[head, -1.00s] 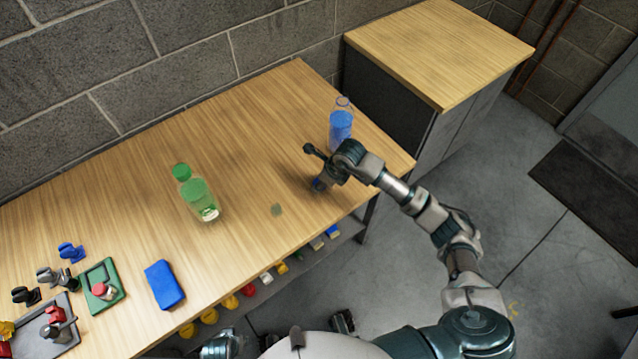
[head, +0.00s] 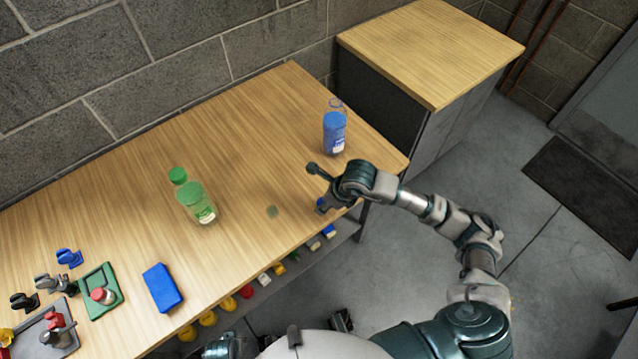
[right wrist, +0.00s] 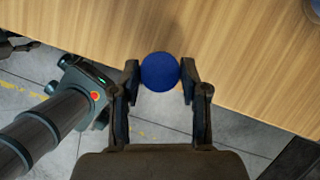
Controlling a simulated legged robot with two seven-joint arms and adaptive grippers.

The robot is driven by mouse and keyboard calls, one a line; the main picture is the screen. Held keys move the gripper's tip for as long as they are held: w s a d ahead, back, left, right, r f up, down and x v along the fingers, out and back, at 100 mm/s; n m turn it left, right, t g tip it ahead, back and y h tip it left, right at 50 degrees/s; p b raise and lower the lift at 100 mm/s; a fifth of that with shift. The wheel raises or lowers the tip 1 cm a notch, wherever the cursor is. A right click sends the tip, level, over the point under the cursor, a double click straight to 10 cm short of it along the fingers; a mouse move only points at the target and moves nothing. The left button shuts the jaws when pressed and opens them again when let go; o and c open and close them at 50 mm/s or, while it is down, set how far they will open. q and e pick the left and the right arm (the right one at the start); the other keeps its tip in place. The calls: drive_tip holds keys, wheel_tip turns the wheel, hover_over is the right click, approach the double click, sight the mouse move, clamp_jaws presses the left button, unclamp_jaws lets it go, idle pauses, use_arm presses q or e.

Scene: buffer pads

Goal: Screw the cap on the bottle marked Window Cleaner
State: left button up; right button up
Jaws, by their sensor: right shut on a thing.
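A blue bottle (head: 334,135) with a clear, uncapped neck stands upright near the table's far right end; its label is too small to read. A green bottle (head: 196,202) with a green cap (head: 177,175) stands left of it. My right gripper (head: 322,206) is shut on a round blue cap (right wrist: 160,71), held between the fingertips near the table's front edge, apart from the blue bottle and in front of it. In the right wrist view the gripper (right wrist: 160,78) grips the cap from both sides. My left gripper cannot be made out.
The wooden table (head: 245,140) has free room between the bottles. At its left lie a blue block (head: 162,288), a green tray (head: 101,292) and small clamp-like parts. A shelf below holds several coloured items. A cabinet (head: 432,50) stands beyond the right end.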

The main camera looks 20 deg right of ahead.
drive_tip(key=s, duration=0.6)
drive_tip(key=shift+s+r, duration=0.25)
drive_tip(key=w+d+n+g, duration=0.1)
drive_tip(key=w+n+g, duration=0.1)
drive_tip(key=n, duration=0.6)
drive_tip(key=w+d+r+n+g+h, duration=0.1)
drive_tip(key=w+n+g, duration=0.1)
drive_tip(key=n, duration=0.6)
drive_tip(key=w+d+r+n+g+h, duration=0.1)
drive_tip(key=w+n+g, duration=0.2)
drive_tip(key=n, duration=0.6)
drive_tip(key=shift+g, duration=0.5)
drive_tip(key=shift+w+d+r+n+h, duration=0.15)
drive_tip(key=shift+r+n+h, duration=0.15)
drive_tip(key=shift+n, duration=0.3)
drive_tip(key=shift+w+d+r+n+h, duration=0.1)
drive_tip(key=shift+r+n+h, duration=0.2)
drive_tip(key=shift+n, duration=0.3)
drive_tip(key=shift+f, duration=0.1)
